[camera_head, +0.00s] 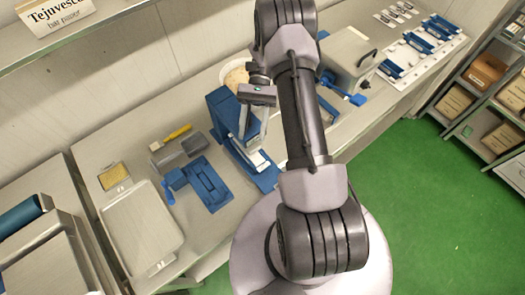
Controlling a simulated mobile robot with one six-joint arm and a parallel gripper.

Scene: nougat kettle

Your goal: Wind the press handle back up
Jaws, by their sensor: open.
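The blue press (222,112) stands upright on the steel bench, just left of my arm. A white and light grey part sits low in its front, above a blue base (266,180). My gripper (247,118) is at the upper right of the press, pointing down, close in front of its column. It is open. I cannot tell whether its fingers touch the press. I cannot make out the press handle; my gripper and arm cover that side of the press.
Left of the press lie a blue mould (207,184), grey blocks (180,153) and a yellow-handled tool (178,133). A pale tray (142,228) is farther left. A pale bowl (232,74) stands behind the press. A grey box machine (350,66) stands right of my arm.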

